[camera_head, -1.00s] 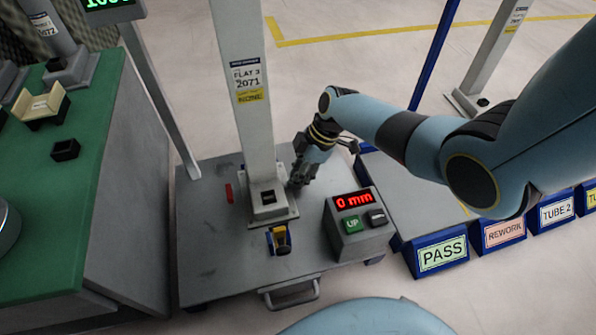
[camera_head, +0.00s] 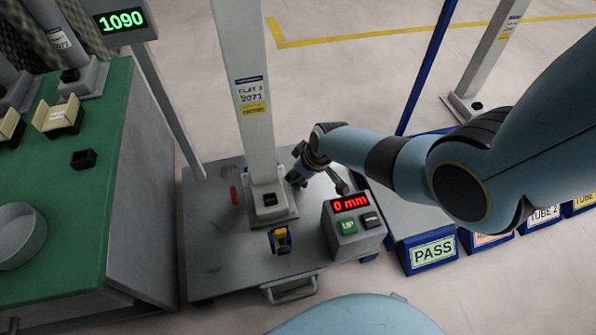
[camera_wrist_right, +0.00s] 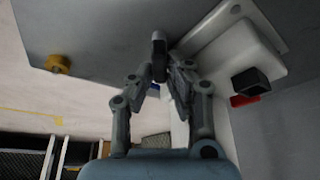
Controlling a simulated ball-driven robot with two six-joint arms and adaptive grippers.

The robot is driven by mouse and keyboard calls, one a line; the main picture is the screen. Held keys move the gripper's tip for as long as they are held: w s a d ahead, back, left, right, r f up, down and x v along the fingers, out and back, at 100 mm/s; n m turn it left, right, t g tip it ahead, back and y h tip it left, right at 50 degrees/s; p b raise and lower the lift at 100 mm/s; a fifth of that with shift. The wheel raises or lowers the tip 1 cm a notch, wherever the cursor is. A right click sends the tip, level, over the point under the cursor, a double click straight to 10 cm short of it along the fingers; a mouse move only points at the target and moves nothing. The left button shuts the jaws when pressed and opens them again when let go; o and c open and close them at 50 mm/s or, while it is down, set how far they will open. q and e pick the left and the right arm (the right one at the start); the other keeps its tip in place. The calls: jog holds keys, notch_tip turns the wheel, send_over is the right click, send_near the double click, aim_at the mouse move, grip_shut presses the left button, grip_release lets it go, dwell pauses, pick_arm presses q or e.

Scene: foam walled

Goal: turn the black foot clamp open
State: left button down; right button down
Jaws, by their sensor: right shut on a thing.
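The column labelled FLAT 3 (camera_head: 250,90) stands upright on a pale foot (camera_head: 284,212) on the grey platform. My right gripper (camera_head: 293,180) is low, at the right rear side of this foot. In the right wrist view its fingertips (camera_wrist_right: 160,72) close on the black foot clamp (camera_wrist_right: 158,46), a short dark lever with a rounded end beside the white foot (camera_wrist_right: 235,45). In the head view the clamp is hidden by the gripper or too small to make out. My left gripper is not in view.
A control box (camera_head: 352,222) reading 0 mm stands right of the foot. A green bench (camera_head: 75,215) is at left; blue labelled bins, including PASS (camera_head: 432,252), are at right.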

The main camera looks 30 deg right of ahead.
jog(key=m+h+p, duration=0.1)
jog(key=m, duration=0.2)
jog(key=shift+r+m, duration=0.1)
jog(key=shift+m, duration=0.2)
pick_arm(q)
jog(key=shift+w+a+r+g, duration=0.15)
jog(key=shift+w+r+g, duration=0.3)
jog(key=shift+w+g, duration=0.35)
pick_arm(e)
jog(key=shift+d+m+h, duration=0.15)
jog(key=shift+m+h, duration=0.65)
jog(key=shift+m, duration=0.9)
jog(key=c, duration=1.3)
grip_release()
jog(key=shift+s+r, duration=0.3)
jog(key=shift+r, duration=0.25)
jog(key=v, duration=1)
jog(key=shift+s+r, duration=0.15)
jog(key=shift+r, duration=0.1)
